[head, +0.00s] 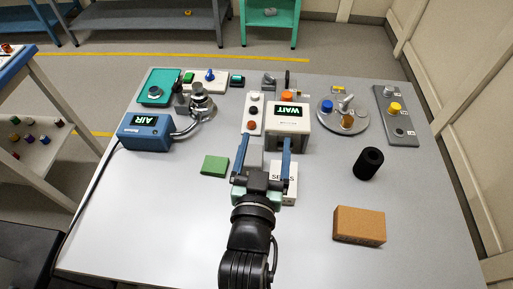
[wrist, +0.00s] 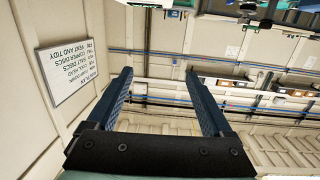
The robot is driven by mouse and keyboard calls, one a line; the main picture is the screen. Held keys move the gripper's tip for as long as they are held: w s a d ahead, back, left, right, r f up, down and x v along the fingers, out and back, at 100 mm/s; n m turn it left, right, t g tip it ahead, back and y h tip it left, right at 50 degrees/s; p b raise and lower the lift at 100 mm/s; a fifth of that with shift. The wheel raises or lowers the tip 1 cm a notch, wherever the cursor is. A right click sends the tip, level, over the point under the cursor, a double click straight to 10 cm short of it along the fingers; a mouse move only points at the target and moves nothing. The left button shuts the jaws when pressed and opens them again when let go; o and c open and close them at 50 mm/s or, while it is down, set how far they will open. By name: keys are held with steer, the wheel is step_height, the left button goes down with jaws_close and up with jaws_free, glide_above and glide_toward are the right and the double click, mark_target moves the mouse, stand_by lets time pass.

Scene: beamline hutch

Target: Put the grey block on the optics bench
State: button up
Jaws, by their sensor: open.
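A plain grey block (head: 254,155) stands on the light grey table, seen between my gripper's fingers in the head view and partly hidden by my gripper. My gripper (head: 264,144) is open, its two blue fingers apart with nothing between them in the wrist view (wrist: 158,75). I cannot tell which surface is the optics bench; a blue-edged bench (head: 20,58) at the left, a grey bench (head: 150,12) and a green one (head: 270,30) at the back show.
Beside my gripper are a white lettered box (head: 290,190) and a green block (head: 215,165). An orange-brown brick (head: 359,226) and a black cylinder (head: 368,163) lie right. Devices labelled AIR (head: 145,132) and WAIT (head: 288,125) stand behind. The table's front left is clear.

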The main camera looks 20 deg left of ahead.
mark_target(252, 158)
steer(key=s+f, duration=0.2)
steer(key=f, duration=0.1)
steer(key=s+f+g, duration=0.1)
steer(key=s+f, duration=0.1)
steer(key=f, duration=0.1)
steer(key=s+a+f+g, duration=0.1)
steer(key=s+f, duration=0.1)
steer(key=f, duration=0.2)
steer(key=shift+s+a+n, duration=0.1)
steer(key=shift+s+n, duration=0.05)
steer(key=shift+n, duration=0.25)
steer(key=shift+f+g, duration=0.3)
steer(key=shift+f, duration=0.15)
steer(key=x, duration=0.7)
steer(key=shift+a, duration=0.2)
steer(key=shift+r+p+x, duration=0.15)
steer(key=shift+p+x, duration=0.05)
steer(key=shift+x, duration=1.15)
steer(key=shift+r+p+x, duration=0.15)
steer(key=shift+x, duration=1.2)
steer(key=shift+a, duration=0.15)
jaws_close()
